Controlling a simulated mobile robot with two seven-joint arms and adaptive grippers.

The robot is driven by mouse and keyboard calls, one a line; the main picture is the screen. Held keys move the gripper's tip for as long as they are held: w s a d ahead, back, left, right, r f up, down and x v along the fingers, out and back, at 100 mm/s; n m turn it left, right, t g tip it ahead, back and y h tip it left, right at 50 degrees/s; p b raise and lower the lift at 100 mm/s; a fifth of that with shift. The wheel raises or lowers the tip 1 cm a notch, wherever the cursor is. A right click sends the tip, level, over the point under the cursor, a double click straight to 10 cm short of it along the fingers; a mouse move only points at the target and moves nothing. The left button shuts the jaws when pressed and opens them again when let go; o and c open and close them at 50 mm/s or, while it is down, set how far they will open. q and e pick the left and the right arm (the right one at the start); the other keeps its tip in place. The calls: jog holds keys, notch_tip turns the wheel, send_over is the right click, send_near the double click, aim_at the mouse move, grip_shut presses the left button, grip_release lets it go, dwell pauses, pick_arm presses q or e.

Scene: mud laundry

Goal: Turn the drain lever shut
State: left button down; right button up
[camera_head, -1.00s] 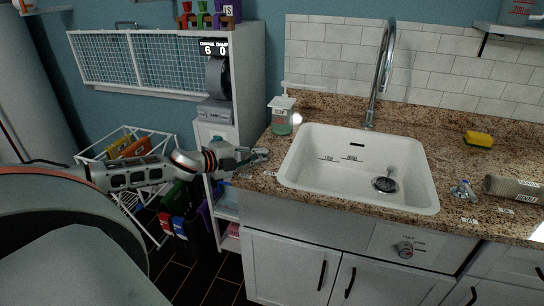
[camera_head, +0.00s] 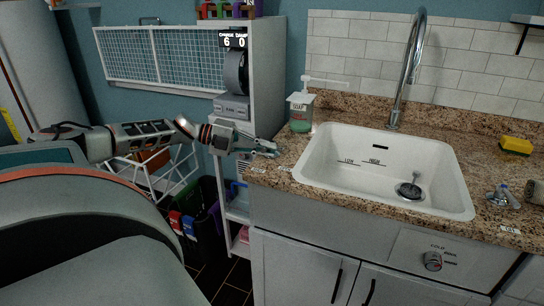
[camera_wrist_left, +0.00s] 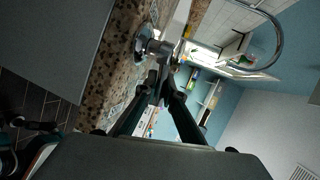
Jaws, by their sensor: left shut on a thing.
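My left gripper (camera_head: 264,148) reaches over the left end of the granite counter, beside the white sink (camera_head: 477,207). In the left wrist view its fingers (camera_wrist_left: 160,84) are shut on a small metal lever (camera_wrist_left: 158,47). The lever stands on a round metal base on the counter. In the head view the gripper largely hides this lever. The dark round drain (camera_head: 409,191) with a thin upright stem sits in the sink's right part. I cannot tell how far the lever is turned.
A soap bottle (camera_head: 301,112) stands behind the gripper, by the sink's left back corner. A tall curved faucet (camera_head: 413,60) rises behind the sink. A yellow sponge (camera_head: 516,145) and a small blue-marked metal tap (camera_head: 502,196) are at right. White shelving (camera_head: 268,75) stands left of the counter.

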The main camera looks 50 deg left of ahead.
pick_arm(q)
jog(key=shift+f+b, duration=0.1)
jog(key=shift+b, duration=0.25)
pick_arm(e)
jog(key=shift+w+d, duration=0.25)
jog(key=shift+w, duration=0.3)
jog(key=shift+s+f, duration=0.1)
jog(key=shift+s, duration=0.05)
pick_arm(q)
jog(key=c, duration=2.1)
grip_release()
jog(key=shift+c, duration=0.2)
pick_arm(e)
jog(key=shift+s+a+f, duration=0.1)
jog(key=shift+s+a, duration=0.05)
pick_arm(q)
jog(key=shift+s+a, duration=0.6)
jog(key=v, duration=1)
jog(key=shift+a+r, duration=0.25)
jog(key=shift+a, duration=0.05)
